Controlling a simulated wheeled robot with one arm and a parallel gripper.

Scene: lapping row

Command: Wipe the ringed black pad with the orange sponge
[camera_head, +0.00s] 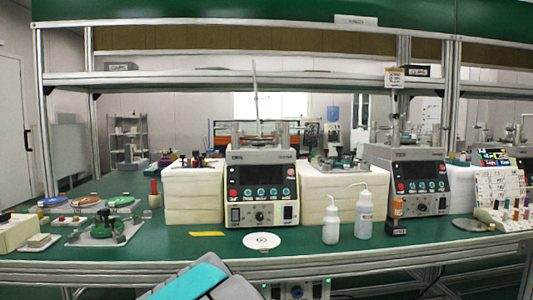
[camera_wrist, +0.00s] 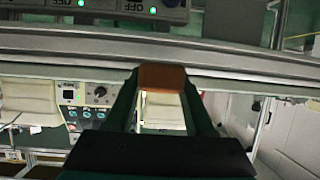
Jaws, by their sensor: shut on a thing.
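In the wrist view my gripper (camera_wrist: 162,90) is shut on the orange sponge (camera_wrist: 162,77), an orange-brown block between the two dark fingertips. It appears held in the air in front of the bench edge, apart from the bench top. In the head view the gripper and sponge do not show; only a teal and grey part of my arm appears at the bottom. I cannot pick out a ringed black pad with certainty. A white disc with a dark ring mark (camera_head: 262,241) lies on the green bench top, and a dark grey disc (camera_head: 473,225) lies far right.
Two control machines (camera_head: 262,188) stand on the green bench (camera_head: 170,243) between cream blocks (camera_head: 193,195). Two white bottles (camera_head: 331,220) stand right of the white disc. A green fixture (camera_head: 104,226) and several coloured discs sit left. A shelf (camera_head: 250,75) runs above.

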